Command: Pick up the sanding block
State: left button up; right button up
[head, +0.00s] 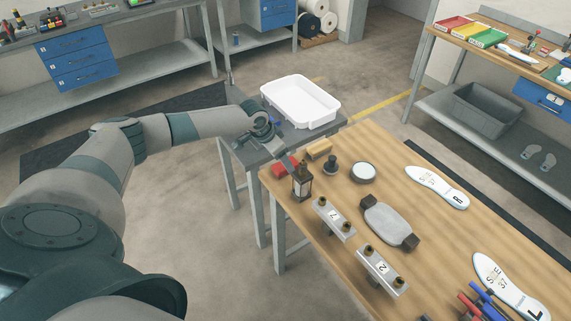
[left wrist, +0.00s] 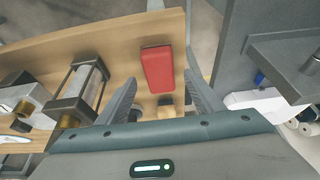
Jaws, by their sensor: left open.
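A red block (head: 285,170) lies near the left end of the wooden table (head: 478,243). A smaller tan block (head: 319,149) lies behind it to the right. I cannot tell for certain which is the sanding block. My left gripper (head: 288,158) is open and empty, close to the red block. In the left wrist view the red block (left wrist: 157,67) shows just beyond and between the spread fingertips (left wrist: 160,78). The tan block (left wrist: 165,108), with a dark grey face, shows between the fingers, partly hidden by the palm. My right gripper is out of view.
A lantern-like holder (head: 303,182) stands beside the red block. A dark knob (head: 331,166) and a round white-topped tin (head: 363,172) are close by. A white tub (head: 300,99) sits on the grey side table. Insoles (head: 437,187) and numbered fixtures (head: 334,220) occupy the table.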

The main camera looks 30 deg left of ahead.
pick_arm(q)
jog(key=shift+x, duration=1.05)
jog(key=shift+c, duration=0.6)
jog(key=c, duration=1.1)
jog(key=shift+o, duration=0.2)
jog(key=shift+r, duration=0.1)
jog(key=shift+r, duration=0.45)
notch_tip(320, 180, up, 9)
jog(key=b, duration=0.3)
